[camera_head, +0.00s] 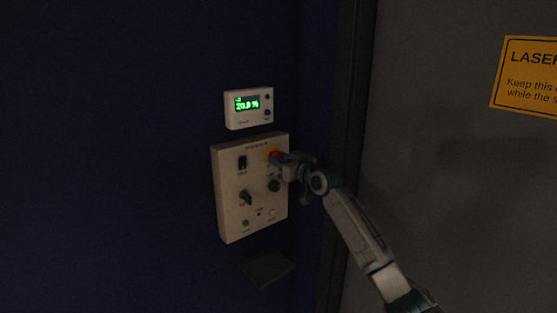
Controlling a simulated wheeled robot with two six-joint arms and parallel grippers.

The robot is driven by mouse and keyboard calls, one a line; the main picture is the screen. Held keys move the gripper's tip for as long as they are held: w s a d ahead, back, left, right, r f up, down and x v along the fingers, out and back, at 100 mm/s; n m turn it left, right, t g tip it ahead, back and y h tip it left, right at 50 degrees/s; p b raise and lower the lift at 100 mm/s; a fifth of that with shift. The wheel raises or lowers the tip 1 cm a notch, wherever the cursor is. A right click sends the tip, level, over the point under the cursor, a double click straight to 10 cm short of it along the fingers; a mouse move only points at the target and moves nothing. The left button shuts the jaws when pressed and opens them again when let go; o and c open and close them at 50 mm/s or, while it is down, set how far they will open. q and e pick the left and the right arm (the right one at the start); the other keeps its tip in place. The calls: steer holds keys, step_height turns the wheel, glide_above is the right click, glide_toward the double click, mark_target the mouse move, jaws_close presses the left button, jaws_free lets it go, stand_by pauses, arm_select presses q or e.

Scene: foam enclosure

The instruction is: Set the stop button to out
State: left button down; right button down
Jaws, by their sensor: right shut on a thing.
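The stop button (274,155) is red with a yellow-orange surround, at the upper right of a beige control panel (229,215) on the blue wall. My right gripper (280,158) is at the button, shut on it, and covers much of its right side. How far out the button stands cannot be told from this view. My right arm reaches in from the lower right. My left gripper is not in view.
The panel also bears a black switch (242,162), dark knobs (245,198) and a green light (246,223). A white display box (248,108) is above it and a small dark shelf (267,268) below. A grey door (450,190) with an orange laser sign (530,77) stands at right.

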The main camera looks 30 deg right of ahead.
steer(key=shift+s, duration=0.25)
steer(key=c, duration=0.9)
jaws_free()
steer(key=shift+s, duration=0.15)
steer(key=s+b, duration=0.4)
steer(key=s, duration=0.6)
steer(key=shift+s+d, duration=0.4)
steer(key=shift+d, duration=0.05)
